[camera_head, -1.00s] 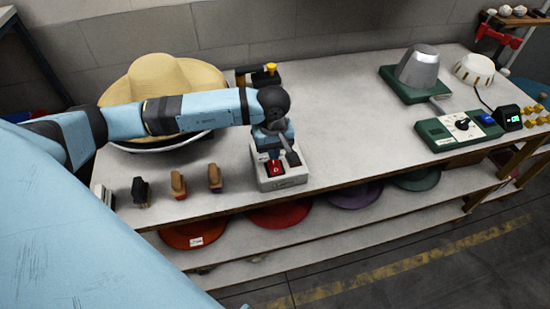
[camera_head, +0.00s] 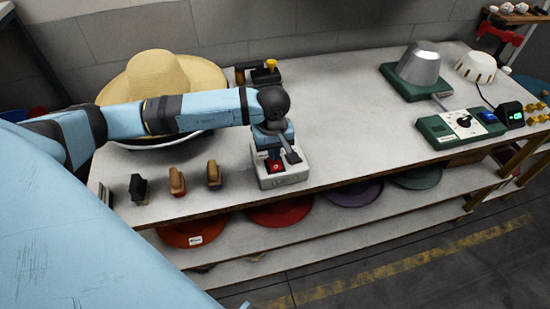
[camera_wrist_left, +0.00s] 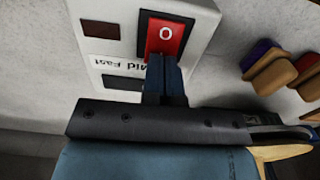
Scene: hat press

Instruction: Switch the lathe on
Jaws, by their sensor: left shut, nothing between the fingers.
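The pale switch box (camera_head: 284,182) stands near the front edge of the bench, left of the middle. Its red rocker switch (camera_wrist_left: 167,36) shows an "O" in the left wrist view, beside an upside-down "Mid Fast" label and dark windows. My left gripper (camera_wrist_left: 164,72) is shut and empty, with its fingertips at the near edge of the red switch. I cannot tell whether they touch it. In the head view the gripper (camera_head: 273,153) points down over the box and partly hides the switch. A straw hat (camera_head: 158,75) sits at the bench's back left. My right gripper is not in view.
Several brushes (camera_head: 177,182) stand left of the box. A small black tool with a yellow knob (camera_head: 270,65) lies behind the arm. A grey hat form (camera_head: 419,64) and a green control unit (camera_head: 457,127) are at the right. The bench's middle (camera_head: 345,105) is clear.

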